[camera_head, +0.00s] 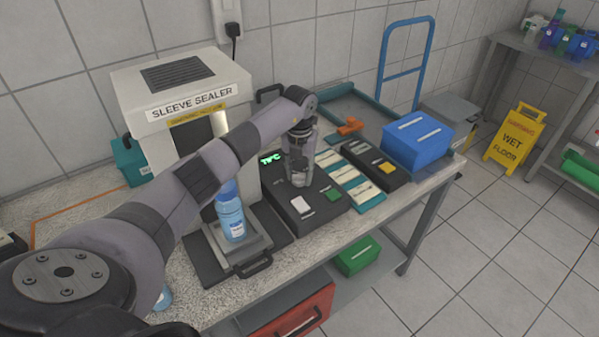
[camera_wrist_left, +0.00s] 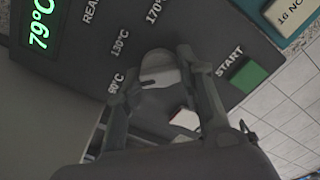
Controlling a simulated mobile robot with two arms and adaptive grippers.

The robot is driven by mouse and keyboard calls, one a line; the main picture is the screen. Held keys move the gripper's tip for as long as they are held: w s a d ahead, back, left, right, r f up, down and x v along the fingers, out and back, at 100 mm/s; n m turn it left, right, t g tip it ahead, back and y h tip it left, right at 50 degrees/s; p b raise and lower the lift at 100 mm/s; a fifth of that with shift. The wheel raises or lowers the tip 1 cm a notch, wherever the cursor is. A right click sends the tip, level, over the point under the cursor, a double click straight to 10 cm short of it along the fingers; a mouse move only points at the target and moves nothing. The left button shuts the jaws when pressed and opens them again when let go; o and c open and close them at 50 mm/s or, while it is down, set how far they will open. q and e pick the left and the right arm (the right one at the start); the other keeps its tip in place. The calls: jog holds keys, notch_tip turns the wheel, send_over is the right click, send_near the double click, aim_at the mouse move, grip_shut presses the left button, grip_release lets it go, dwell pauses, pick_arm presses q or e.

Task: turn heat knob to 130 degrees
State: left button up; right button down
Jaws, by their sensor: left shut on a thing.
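The heat knob (camera_wrist_left: 160,72) is a grey round knob on the dark control panel (camera_head: 318,216). Printed marks for 90°C, 130°C and 170°C stand beside it in the left wrist view. My left gripper (camera_head: 299,180) reaches down onto the panel. In the left wrist view its two fingers (camera_wrist_left: 150,78) are on opposite sides of the knob, shut on it. I cannot tell which mark the knob points to. The green display (camera_wrist_left: 41,24) reads 79°C. In the head view my gripper mostly hides the knob. My right gripper is not in view.
A green START button (camera_wrist_left: 248,76) and a white button (camera_wrist_left: 186,118) sit close to the fingers. The sleeve sealer (camera_head: 185,95) stands behind my arm. A blue bottle (camera_head: 230,212) stands left of the panel. A blue box (camera_head: 418,140) is at the bench's right end.

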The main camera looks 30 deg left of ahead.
pick_arm(q)
jog(key=shift+m+b, duration=0.4)
jog(key=shift+m, duration=0.2)
jog(key=m+b, duration=0.1)
jog(key=m, duration=0.2)
jog(key=shift+b, duration=0.35)
jog(key=shift+m+b, duration=0.5)
jog(key=shift+m, duration=0.6)
jog(key=shift+m+b, duration=0.45)
jog(key=shift+m, duration=0.75)
jog(key=o, duration=1.2)
jog(key=shift+c, duration=0.2)
